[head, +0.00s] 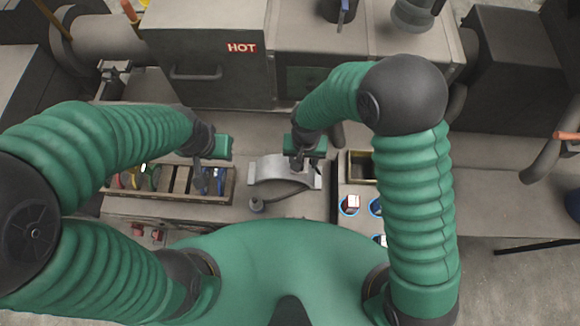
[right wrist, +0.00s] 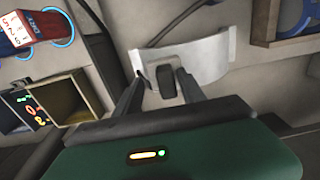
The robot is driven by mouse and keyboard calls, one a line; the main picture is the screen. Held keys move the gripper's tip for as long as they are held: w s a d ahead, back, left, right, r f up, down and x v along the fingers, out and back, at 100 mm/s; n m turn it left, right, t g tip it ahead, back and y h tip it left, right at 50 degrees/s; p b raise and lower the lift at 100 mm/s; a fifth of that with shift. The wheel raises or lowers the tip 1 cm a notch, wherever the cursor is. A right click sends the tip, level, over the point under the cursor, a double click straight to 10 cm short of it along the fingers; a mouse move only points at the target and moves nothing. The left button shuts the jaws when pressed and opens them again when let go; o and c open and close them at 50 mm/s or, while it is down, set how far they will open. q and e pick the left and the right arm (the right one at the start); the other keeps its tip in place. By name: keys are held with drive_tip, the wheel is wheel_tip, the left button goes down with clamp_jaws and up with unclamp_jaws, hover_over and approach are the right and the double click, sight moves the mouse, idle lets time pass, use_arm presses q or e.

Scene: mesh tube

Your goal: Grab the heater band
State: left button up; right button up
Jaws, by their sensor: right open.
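The heater band (head: 268,172) is a curved, pale grey metal piece lying on the bench in the middle of the head view. In the right wrist view its pale curved face (right wrist: 208,52) lies just beyond the fingertips. My right gripper (head: 301,166) is over the band's right part and hides some of it. In the right wrist view this gripper (right wrist: 161,78) is open, with a small dark block (right wrist: 167,86) showing between its fingers. I cannot tell whether they touch it. My left gripper (head: 200,182) hangs over the wooden tool tray; its finger gap is unclear.
The compartmented wooden tray (head: 205,200) holds tools at left. A cable runs from the band to a round grey plug (head: 256,205). A wooden box (head: 362,168) and blue-rimmed holders (head: 349,207) are at right. A machine marked HOT (head: 205,55) stands behind.

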drive_tip(key=shift+f, duration=0.1)
drive_tip(key=shift+w+a, duration=0.2)
drive_tip(key=shift+a, duration=0.4)
drive_tip(key=c, duration=0.4)
drive_tip(key=shift+a, duration=0.25)
drive_tip(key=c, duration=0.5)
clamp_jaws()
drive_tip(key=shift+d, duration=0.55)
use_arm(q)
drive_tip(key=shift+a+f, duration=0.1)
drive_tip(key=shift+a, duration=0.1)
drive_tip(key=shift+w+a, duration=0.1)
drive_tip(key=shift+a, duration=0.25)
use_arm(e)
drive_tip(key=shift+a, duration=0.3)
use_arm(q)
drive_tip(key=shift+d, duration=0.15)
use_arm(e)
drive_tip(key=shift+d, duration=0.1)
